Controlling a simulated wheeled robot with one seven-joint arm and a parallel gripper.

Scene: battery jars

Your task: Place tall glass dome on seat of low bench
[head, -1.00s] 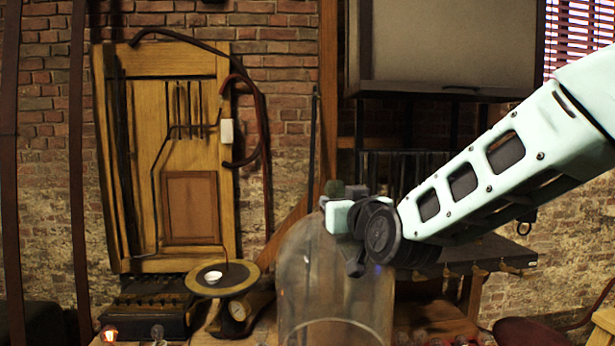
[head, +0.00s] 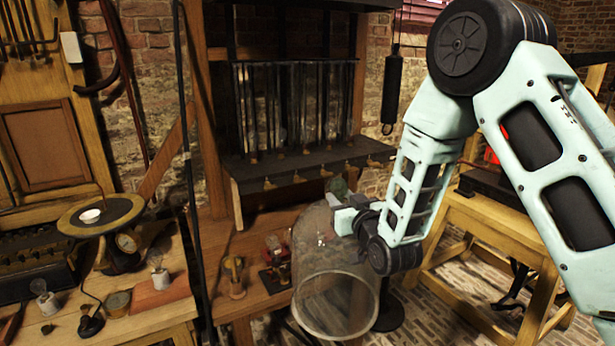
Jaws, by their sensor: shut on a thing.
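The tall glass dome (head: 335,285) is clear, tilted, with its open round rim toward me and low in the head view. My gripper (head: 345,215) is shut on its upper part and holds it up in front of the wooden furniture. The fingertips are partly hidden by my wrist. I cannot tell for sure which piece is the low bench. A low wooden surface (head: 225,308) with small devices on it shows left of and behind the dome.
At left, a wooden table (head: 165,305) holds a scale (head: 100,215) and glass bulbs. A rack of tall glass tubes (head: 295,105) stands behind. A yellowish wooden stand (head: 520,240) is at right behind my arm. Brick floor (head: 465,320) shows at lower right.

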